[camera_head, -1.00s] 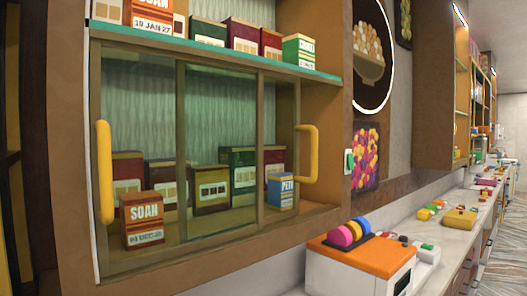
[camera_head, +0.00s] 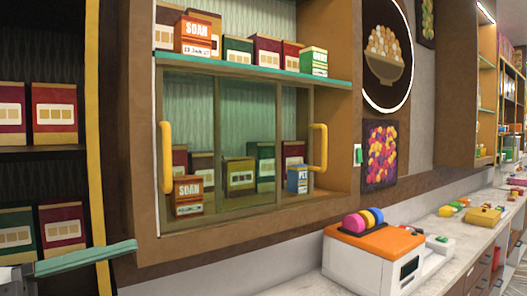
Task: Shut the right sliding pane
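The wall cabinet has tinted sliding panes below its teal shelf. The left pane's yellow handle (camera_head: 167,157) stands at the left frame. The right pane's yellow handle (camera_head: 320,146) is near the cabinet's right side. Dark upright bars cross the glass between the handles, and the panes seem to overlap in the middle. I cannot tell how wide any gap at the right is. A blue box (camera_head: 297,181) stands just left of the right handle, and an orange-brown box (camera_head: 187,196) stands low at the left.
Dark shelves with red boxes (camera_head: 54,113) stand left. An orange-topped white machine (camera_head: 372,258) stands on the counter (camera_head: 450,245), below right of the cabinet.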

